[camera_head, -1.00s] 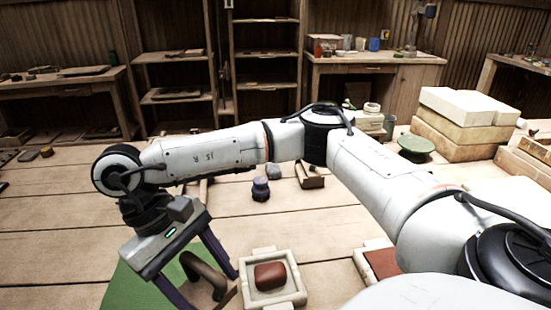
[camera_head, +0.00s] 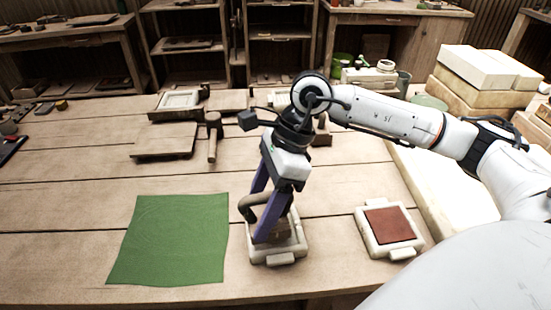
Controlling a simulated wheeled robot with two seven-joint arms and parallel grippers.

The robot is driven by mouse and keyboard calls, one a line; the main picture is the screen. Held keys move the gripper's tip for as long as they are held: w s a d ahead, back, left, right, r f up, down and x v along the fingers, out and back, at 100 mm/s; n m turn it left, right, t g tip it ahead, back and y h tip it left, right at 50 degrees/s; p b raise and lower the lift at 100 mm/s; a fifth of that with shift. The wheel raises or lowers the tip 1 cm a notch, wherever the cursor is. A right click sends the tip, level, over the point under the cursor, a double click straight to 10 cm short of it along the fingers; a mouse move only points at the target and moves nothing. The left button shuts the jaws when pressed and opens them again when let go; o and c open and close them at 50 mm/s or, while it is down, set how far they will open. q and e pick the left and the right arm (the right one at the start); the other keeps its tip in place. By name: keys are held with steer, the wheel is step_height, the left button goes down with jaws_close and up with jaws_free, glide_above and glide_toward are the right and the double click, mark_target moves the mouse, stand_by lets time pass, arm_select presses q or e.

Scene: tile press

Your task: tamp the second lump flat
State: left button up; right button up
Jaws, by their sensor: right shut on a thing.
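My right gripper (camera_head: 258,212) is shut on the curved dark handle of a tamper (camera_head: 276,229) with a wooden block. It points down over a pale mould frame (camera_head: 280,257) near the front middle of the table. The tamper's block sits within the frame's outline; I cannot tell how hard it presses. The lump in this frame is hidden under the tamper and fingers. To the right, a second pale mould (camera_head: 408,249) holds a flat red-brown clay slab (camera_head: 390,225). My left gripper is not in view.
A green cloth (camera_head: 170,240) lies flat left of the mould. Behind are a wooden mallet (camera_head: 213,140), a board (camera_head: 165,141) and a tray with a pale frame (camera_head: 178,100). Pale blocks (camera_head: 480,70) are stacked at the right. The table between the moulds is clear.

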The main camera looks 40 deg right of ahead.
steer(key=m, duration=0.1)
steer(key=r+m+t, duration=0.1)
steer(key=m, duration=0.1)
steer(key=d+m+t, duration=0.1)
steer(key=shift+w+r+m+h, duration=0.2)
steer(key=shift+w+m+h, duration=0.1)
steer(key=shift+w+m, duration=0.1)
steer(key=w+d+r+m+t+h+p, duration=0.25)
steer(key=d+r+m+h, duration=0.2)
steer(key=m, duration=0.95)
steer(key=shift+h, duration=0.25)
step_height(320, 180, down, 5)
steer(key=b, duration=0.3)
steer(key=shift+s+d, duration=0.15)
steer(key=shift+f+b, duration=0.15)
steer(key=shift+b, duration=0.45)
steer(key=shift+f, duration=0.1)
